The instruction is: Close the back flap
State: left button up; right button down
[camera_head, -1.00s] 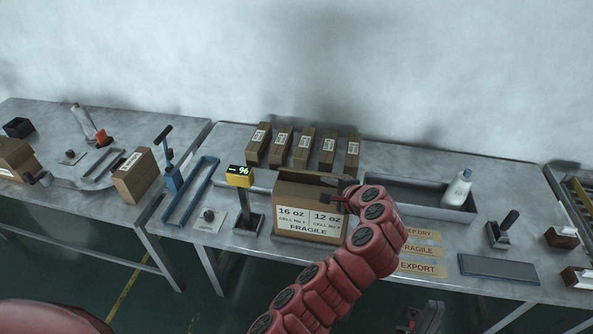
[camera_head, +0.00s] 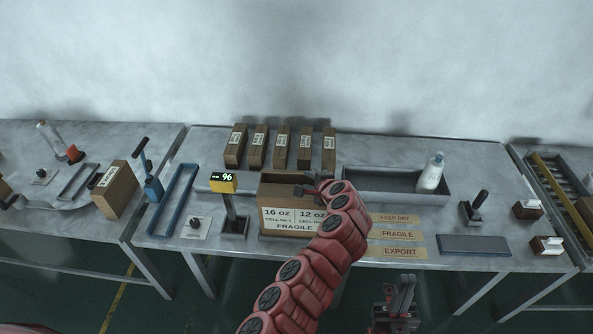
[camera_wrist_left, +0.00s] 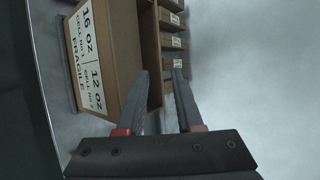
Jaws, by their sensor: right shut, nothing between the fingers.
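The carton (camera_head: 281,226) stands on the bench with its "16 oz / 12 oz / FRAGILE" label facing me. In the left wrist view the carton (camera_wrist_left: 119,64) shows its label and open top, with a brown panel (camera_wrist_left: 149,28) along the far side. My left gripper (camera_head: 303,190) is above the carton's top, near its right half. My right gripper (camera_head: 402,288) is shut and empty, low in front of the bench.
Several small brown boxes (camera_head: 282,147) stand in a row behind the carton. A yellow display (camera_head: 223,183) on a post stands close at its left. A grey tray (camera_head: 372,193) with a white bottle (camera_head: 430,173) lies at the right. Flat labels (camera_head: 397,234) lie beside the carton.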

aim_at(296, 173)
pick_arm(q)
jog(key=shift+b+x, duration=0.35)
jog(key=shift+x, duration=5.25)
grip_shut()
